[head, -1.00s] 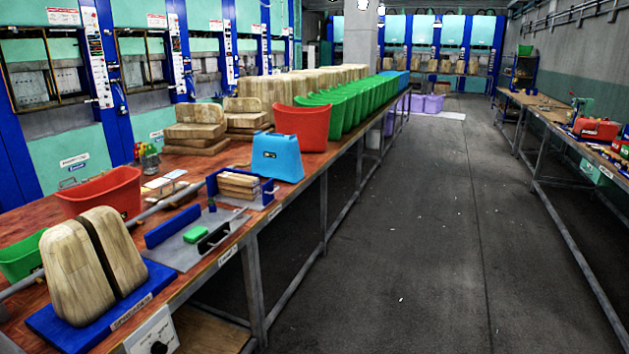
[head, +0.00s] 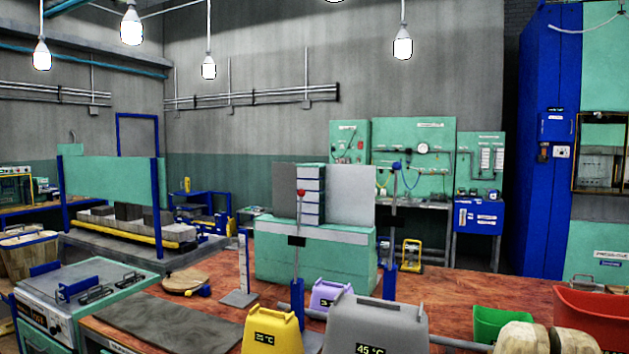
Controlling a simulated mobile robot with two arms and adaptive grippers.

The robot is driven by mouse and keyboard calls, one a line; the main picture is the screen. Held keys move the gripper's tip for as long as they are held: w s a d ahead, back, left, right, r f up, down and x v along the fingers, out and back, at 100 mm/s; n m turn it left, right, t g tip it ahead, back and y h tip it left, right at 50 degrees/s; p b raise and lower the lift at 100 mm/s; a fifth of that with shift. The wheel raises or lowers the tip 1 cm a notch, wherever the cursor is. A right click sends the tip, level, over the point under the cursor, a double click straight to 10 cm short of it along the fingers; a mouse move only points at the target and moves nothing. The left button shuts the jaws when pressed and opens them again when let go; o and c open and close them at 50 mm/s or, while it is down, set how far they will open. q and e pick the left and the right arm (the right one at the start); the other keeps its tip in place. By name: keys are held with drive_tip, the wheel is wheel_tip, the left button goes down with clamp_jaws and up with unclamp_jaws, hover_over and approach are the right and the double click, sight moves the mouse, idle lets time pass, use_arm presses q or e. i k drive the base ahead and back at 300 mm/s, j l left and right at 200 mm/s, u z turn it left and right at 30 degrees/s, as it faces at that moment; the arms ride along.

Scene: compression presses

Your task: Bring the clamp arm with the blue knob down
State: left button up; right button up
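Two thin clamp arms stand upright at the green press block (head: 315,262) on the wooden table. The right clamp arm has a blue knob (head: 396,166) at its top and a blue post (head: 390,286) at its foot. The left clamp arm has a red knob (head: 300,192) and a similar blue post (head: 297,298). The lower part near the posts is partly hidden by bins in front. Neither of my grippers is in view.
Green (head: 500,322) and red (head: 592,315) bins are at right. A teal-sided machine (head: 90,290) is at left.

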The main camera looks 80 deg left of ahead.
sight(393, 221)
drive_tip(key=u, duration=1.9)
